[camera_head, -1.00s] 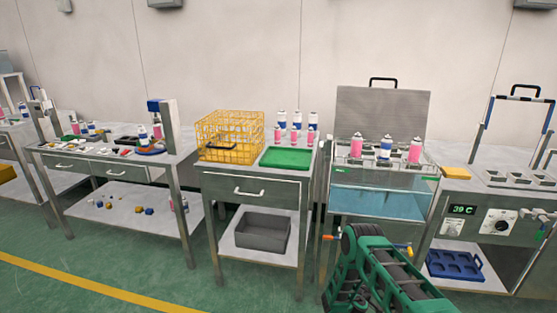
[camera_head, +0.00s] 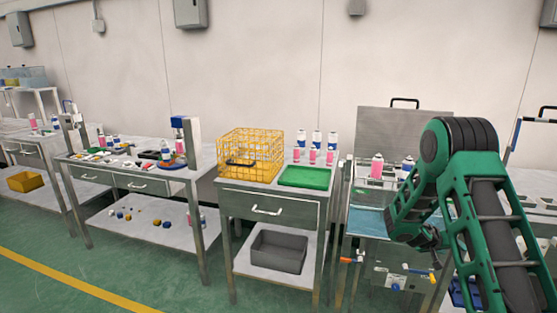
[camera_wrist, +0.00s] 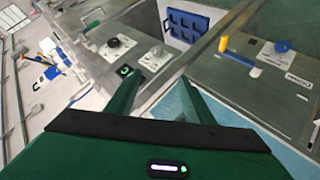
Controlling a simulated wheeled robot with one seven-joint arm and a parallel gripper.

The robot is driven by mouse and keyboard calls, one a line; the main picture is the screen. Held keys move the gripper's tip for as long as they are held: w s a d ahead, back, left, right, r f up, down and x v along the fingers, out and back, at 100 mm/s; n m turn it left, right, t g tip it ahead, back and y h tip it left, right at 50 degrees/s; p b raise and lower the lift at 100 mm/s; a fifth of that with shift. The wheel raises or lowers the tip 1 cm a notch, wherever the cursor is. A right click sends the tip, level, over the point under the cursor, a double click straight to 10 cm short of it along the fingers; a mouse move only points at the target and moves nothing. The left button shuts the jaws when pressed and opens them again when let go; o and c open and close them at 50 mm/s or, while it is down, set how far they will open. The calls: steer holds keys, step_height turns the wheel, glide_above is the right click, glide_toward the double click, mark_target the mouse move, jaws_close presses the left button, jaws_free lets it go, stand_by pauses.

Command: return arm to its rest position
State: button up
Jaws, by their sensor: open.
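My green arm (camera_head: 480,200) shows large at the right of the head view, bent at a high elbow, with its forearm coming down in front of the water bath. My gripper (camera_wrist: 160,92) shows in the wrist view with its two green fingers spread apart and nothing between them. The fingers are over the machine fronts, near the pale blue water (camera_wrist: 185,108) of the bath.
The water bath station (camera_head: 365,222) has a raised lid (camera_head: 385,130) and pink and blue cans, partly hidden by my arm. Left of it stands a table with a yellow wire basket (camera_head: 250,155) and green tray (camera_head: 305,177). A blue rack (camera_wrist: 187,25) sits on a lower shelf. Green floor is free in front.

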steer(key=s+a+r+m+g+y, duration=0.1)
steer(key=s+a+r+g+y, duration=0.1)
steer(key=s+r, duration=0.65)
steer(key=s+a+r+m+g+y, duration=0.15)
steer(key=s+r, duration=0.35)
steer(key=s, duration=0.6)
steer(key=s+a+r+y, duration=0.1)
steer(key=s+a+y, duration=0.1)
steer(key=s+a, duration=0.3)
steer(key=s+a+r+y, duration=0.2)
steer(key=s+a, duration=0.3)
steer(key=s, duration=0.7)
steer(key=s+a+r+y, duration=0.1)
steer(key=s+a+y, duration=0.2)
steer(key=s+a, duration=0.3)
steer(key=s, duration=0.3)
steer(key=shift+r+g, duration=0.35)
steer(key=shift+r, duration=0.05)
